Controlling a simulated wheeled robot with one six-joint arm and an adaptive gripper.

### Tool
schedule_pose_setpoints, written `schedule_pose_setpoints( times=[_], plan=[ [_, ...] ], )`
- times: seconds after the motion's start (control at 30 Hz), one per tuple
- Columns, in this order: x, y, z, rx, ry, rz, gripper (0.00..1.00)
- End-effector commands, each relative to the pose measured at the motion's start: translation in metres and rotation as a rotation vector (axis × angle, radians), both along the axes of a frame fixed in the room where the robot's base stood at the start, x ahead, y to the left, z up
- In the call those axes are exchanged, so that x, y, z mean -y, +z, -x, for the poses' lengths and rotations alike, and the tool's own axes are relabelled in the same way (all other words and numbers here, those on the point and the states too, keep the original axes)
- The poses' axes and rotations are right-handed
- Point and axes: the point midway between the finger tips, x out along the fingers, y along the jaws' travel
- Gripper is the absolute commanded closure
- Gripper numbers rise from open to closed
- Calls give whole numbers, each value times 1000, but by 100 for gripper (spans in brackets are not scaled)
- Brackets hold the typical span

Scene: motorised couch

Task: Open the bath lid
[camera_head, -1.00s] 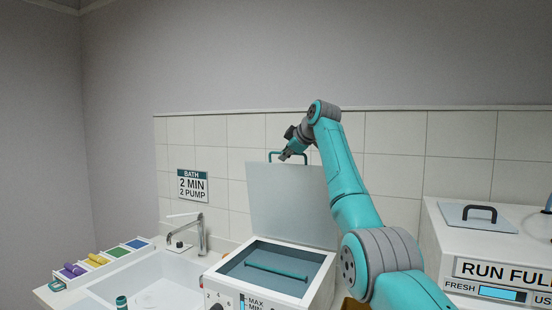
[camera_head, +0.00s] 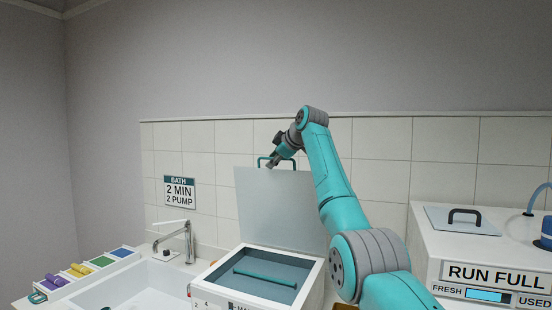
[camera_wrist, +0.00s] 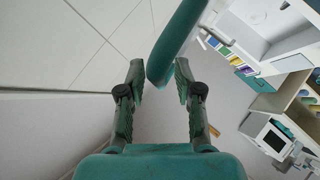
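The bath lid (camera_head: 280,205), a flat pale grey panel, stands raised and nearly upright at the back of the white bath box (camera_head: 306,294). Its teal handle (camera_head: 262,161) is at the lid's top edge. My gripper (camera_head: 273,163) is at that handle. In the wrist view, my gripper (camera_wrist: 159,75) has its two fingers apart, with the teal handle (camera_wrist: 178,35) reaching between the fingertips. Thin gaps seem to show on either side, so it looks open. The bath's inside is uncovered, with blue-grey liquid and a teal bar (camera_head: 265,279) in it.
A sink with a tap (camera_head: 188,243) and a tray of coloured slots (camera_head: 85,270) are at the left. A white machine labelled RUN FULL (camera_head: 497,275) with a handled lid (camera_head: 463,220) stands at the right. The tiled wall (camera_head: 385,180) is close behind the raised lid.

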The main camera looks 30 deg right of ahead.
Motion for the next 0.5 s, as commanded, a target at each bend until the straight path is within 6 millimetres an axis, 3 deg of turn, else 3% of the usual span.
schedule_pose_setpoints(
  times=[0.27,0.5],
  plan=[
    [2,11,18,1,-1,2,65],
    [3,35,56,4,-1,2,65]
  ],
)
